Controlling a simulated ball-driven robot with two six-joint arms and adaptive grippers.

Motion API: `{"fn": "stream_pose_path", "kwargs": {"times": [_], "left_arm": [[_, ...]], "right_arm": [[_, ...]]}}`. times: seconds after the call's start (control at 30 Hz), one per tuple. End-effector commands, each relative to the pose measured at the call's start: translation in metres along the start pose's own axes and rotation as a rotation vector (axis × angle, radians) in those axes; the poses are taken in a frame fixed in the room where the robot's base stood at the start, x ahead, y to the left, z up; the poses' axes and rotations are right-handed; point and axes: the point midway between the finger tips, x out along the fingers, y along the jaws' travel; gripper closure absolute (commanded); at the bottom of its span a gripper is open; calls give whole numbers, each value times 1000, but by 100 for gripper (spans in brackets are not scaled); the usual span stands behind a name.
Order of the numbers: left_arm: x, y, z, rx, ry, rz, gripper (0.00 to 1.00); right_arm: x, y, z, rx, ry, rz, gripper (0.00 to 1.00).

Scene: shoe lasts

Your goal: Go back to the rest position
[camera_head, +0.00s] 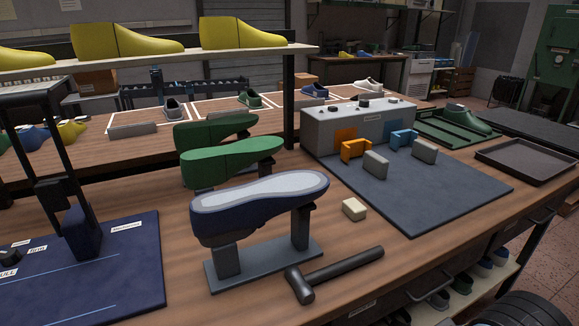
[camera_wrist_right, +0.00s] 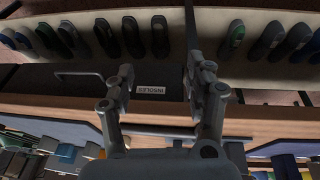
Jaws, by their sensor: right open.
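My right gripper (camera_wrist_right: 162,82) shows in the right wrist view with its two fingers spread apart and nothing between them. Behind the fingers are a drawer front with an "INSOLES" label (camera_wrist_right: 150,90) and a dark handle. My left gripper is in neither view. In the head view, a dark blue shoe last with a pale sole face (camera_head: 260,193) rests sole up on a grey stand (camera_head: 264,266). Green lasts (camera_head: 230,160) stand behind it. A black hammer (camera_head: 335,272) lies in front of the stand, and a small cream block (camera_head: 354,209) lies to its right.
A grey-blue mat (camera_head: 415,205) carries orange and blue brackets and grey blocks before a grey machine box (camera_head: 350,128). A dark tray (camera_head: 525,160) is at the right. A press frame (camera_head: 45,140) stands at the left. Shoes (camera_head: 440,298) fill a shelf below the bench.

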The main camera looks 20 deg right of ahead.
Motion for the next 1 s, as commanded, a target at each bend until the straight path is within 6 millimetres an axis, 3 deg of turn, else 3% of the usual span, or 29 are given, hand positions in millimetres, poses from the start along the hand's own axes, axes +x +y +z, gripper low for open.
{"fn": "stream_pose_path", "kwargs": {"times": [0.03, 0.17, 0.27, 0.4, 0.5, 0.6, 0.73, 0.83, 1.0], "left_arm": [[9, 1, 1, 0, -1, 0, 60], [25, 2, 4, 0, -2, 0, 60], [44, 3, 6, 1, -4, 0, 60], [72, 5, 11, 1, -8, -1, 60], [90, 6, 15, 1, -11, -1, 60], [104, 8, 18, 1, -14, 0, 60], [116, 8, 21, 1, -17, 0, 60], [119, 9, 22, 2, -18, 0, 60], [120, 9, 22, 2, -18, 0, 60]], "right_arm": [[26, -1, 9, 1, -14, 0, 46], [92, -3, 34, 6, -38, -1, 46], [160, -6, 70, 11, -65, -3, 46], [255, -11, 144, 19, -111, -6, 46], [306, -16, 202, 24, -140, -8, 46], [338, -22, 256, 28, -165, -11, 46], [358, -27, 305, 32, -185, -14, 46], [362, -29, 325, 33, -193, -15, 46], [363, -29, 331, 34, -195, -15, 46]]}}
